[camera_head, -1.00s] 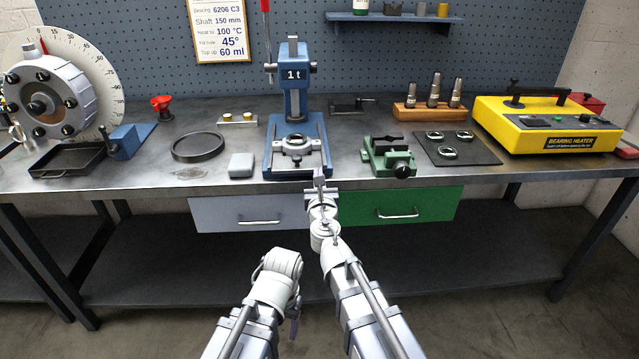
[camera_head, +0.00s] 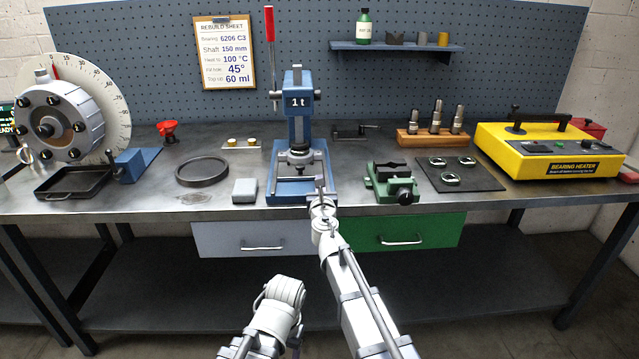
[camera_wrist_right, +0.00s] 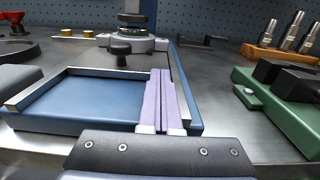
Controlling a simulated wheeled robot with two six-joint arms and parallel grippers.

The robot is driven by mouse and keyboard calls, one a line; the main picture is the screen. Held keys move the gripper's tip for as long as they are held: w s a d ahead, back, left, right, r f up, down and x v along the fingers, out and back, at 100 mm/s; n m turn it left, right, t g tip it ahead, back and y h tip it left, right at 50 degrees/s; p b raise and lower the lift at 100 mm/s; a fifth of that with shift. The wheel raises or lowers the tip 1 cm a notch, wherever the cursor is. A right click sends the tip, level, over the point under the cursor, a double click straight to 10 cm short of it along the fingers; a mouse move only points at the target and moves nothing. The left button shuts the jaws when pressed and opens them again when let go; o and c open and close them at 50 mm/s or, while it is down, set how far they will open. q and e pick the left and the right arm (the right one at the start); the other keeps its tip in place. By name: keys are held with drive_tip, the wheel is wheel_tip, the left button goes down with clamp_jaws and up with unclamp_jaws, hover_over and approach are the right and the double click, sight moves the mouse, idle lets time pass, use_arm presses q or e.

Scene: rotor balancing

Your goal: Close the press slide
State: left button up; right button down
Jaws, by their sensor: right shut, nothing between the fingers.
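The blue press (camera_head: 299,105), marked "1 t", stands near the bench's middle. Its grey slide (camera_head: 296,158) sits at the back of the base, under the ram. The wrist view shows the slide (camera_wrist_right: 150,43) with a dark knob (camera_wrist_right: 121,48) facing me and the bare blue base (camera_wrist_right: 85,98) in front. My right gripper (camera_head: 320,186) is shut and empty over the base's front right part; in the wrist view its purple fingertips (camera_wrist_right: 160,75) lie right of and nearer than the knob, apparently apart from it. My left arm is low in front of the bench; its fingers are mostly hidden.
A green vise (camera_head: 392,182) stands right of the press, and a grey block (camera_head: 245,190) stands left of it. A black ring (camera_head: 202,172) lies farther left. The red press lever (camera_head: 269,50) stands upright. Drawers (camera_head: 250,240) hang below the bench edge.

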drive_tip(key=s, duration=1.4)
drive_tip(key=s+d+m+g+h+p, duration=0.35)
drive_tip(key=m+p, duration=0.25)
drive_tip(key=m, duration=0.4)
drive_tip(key=s+d+m+g+h+p, duration=0.2)
drive_tip(key=s+d+m+g+p, duration=0.3)
drive_tip(key=m, duration=0.5)
drive_tip(key=s+a+m+g+y+p, duration=0.1)
drive_tip(key=s+a+m+g+p, duration=0.1)
drive_tip(key=s, duration=0.4)
drive_tip(key=s+a+f+m+g+y+p, duration=0.1)
drive_tip(key=s+a+m+g+y+p, duration=0.1)
drive_tip(key=s+a+m+g+p, duration=0.1)
drive_tip(key=s+a+f+m+g+y+p, duration=0.1)
drive_tip(key=s+a+m+g+p, duration=0.1)
drive_tip(key=s+m, duration=0.5)
drive_tip(key=s+g+p, duration=0.1)
drive_tip(key=g, duration=0.1)
drive_tip(key=shift+s+a+g+p, duration=0.35)
